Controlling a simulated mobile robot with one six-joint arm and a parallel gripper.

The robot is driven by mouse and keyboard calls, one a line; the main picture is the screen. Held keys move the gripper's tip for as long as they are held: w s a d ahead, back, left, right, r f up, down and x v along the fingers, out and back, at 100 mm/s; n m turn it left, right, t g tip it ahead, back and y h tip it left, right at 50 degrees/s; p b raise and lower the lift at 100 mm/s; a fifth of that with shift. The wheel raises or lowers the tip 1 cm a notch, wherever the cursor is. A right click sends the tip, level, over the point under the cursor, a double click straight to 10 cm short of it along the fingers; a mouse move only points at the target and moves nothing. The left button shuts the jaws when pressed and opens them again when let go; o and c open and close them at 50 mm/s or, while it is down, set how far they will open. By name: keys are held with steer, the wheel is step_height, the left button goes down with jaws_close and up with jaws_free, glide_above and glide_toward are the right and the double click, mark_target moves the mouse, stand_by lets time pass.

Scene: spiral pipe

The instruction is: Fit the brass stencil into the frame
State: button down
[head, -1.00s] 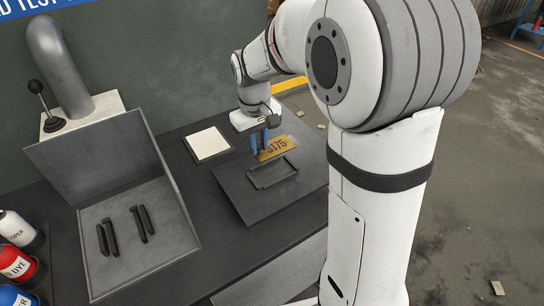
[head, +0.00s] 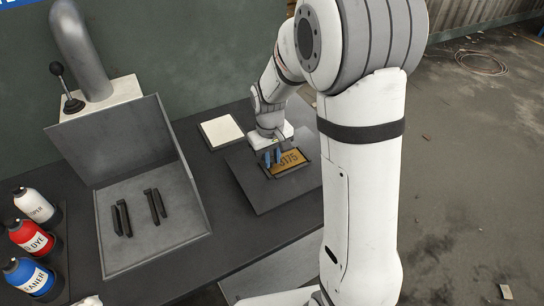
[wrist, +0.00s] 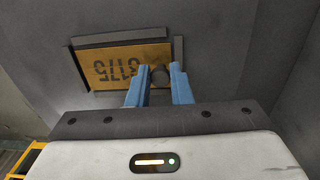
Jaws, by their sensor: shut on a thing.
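The brass stencil (head: 290,160) is a flat yellow plate with dark characters. It also shows in the wrist view (wrist: 110,67), upside down there. The frame (head: 293,172) is a dark raised rim on a grey plate; its bars border the stencil in the wrist view (wrist: 122,37). The stencil lies within the frame's outline, roughly lined up with it. I cannot tell whether it rests fully flat. My gripper (head: 272,158) is shut on the stencil's dark knob (wrist: 160,74), between two blue fingers.
The grey plate (head: 262,195) lies on the dark bench. A white square pad (head: 221,131) lies behind it. To the left stands an open grey tray (head: 178,232) with several black bars.

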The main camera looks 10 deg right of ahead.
steer(key=shift+f, duration=0.15)
steer(key=c, duration=1.3)
jaws_free()
step_height(320, 180, up, 11)
steer(key=s+d+r+m+t, duration=0.1)
steer(key=s+d, duration=0.1)
steer(key=s, duration=0.8)
steer(key=s+d+r+m+t, duration=0.1)
steer(key=s+d+m, duration=0.1)
steer(key=s, duration=0.7)
steer(key=shift+s+d+r+m+t, duration=0.2)
steer(key=shift+s+r+m+t, duration=0.1)
steer(key=shift+s+r+t, duration=0.1)
